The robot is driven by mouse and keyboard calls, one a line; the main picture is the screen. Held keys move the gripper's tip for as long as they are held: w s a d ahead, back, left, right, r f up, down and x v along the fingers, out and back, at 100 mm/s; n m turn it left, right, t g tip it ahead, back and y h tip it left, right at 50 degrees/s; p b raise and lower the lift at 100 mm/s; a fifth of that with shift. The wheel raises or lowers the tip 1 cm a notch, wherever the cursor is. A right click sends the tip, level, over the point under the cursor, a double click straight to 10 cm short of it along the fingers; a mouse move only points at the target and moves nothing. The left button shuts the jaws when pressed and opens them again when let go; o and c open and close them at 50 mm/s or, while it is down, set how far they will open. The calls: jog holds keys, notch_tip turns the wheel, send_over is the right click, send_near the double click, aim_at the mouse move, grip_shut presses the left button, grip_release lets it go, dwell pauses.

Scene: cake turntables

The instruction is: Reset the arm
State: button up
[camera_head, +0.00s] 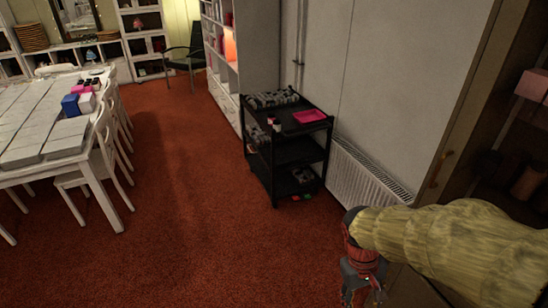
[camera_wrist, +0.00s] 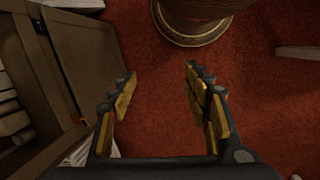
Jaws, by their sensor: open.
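My gripper (camera_wrist: 160,88) is open and empty in the wrist view, with its two fingers apart over red carpet. In the head view my gripper (camera_head: 362,290) hangs at the lower right, at the end of my yellow-sleeved arm. It points down and its lower end is close to the picture's bottom edge. Nothing is between the fingers. No cake turntable can be made out in either view.
A black trolley (camera_head: 292,150) with a pink tray (camera_head: 309,116) stands by the wall. A radiator (camera_head: 365,176) and a wooden cabinet (camera_wrist: 92,50) are close to my arm. A white table (camera_head: 78,157) with chairs stands left. Red carpet between is clear.

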jog(key=s+a+r+m+t+y, duration=0.1)
jog(key=a+r+t, duration=0.1)
jog(key=r, duration=0.7)
jog(key=s+a+r+t+y, duration=0.1)
jog(key=s+a+r+t, duration=0.1)
jog(key=r+t, duration=0.3)
notch_tip(320, 180, up, 4)
jog(key=shift+s+a+f+m+t, duration=0.15)
jog(key=shift+a+m+t, duration=0.15)
jog(key=shift+m, duration=0.1)
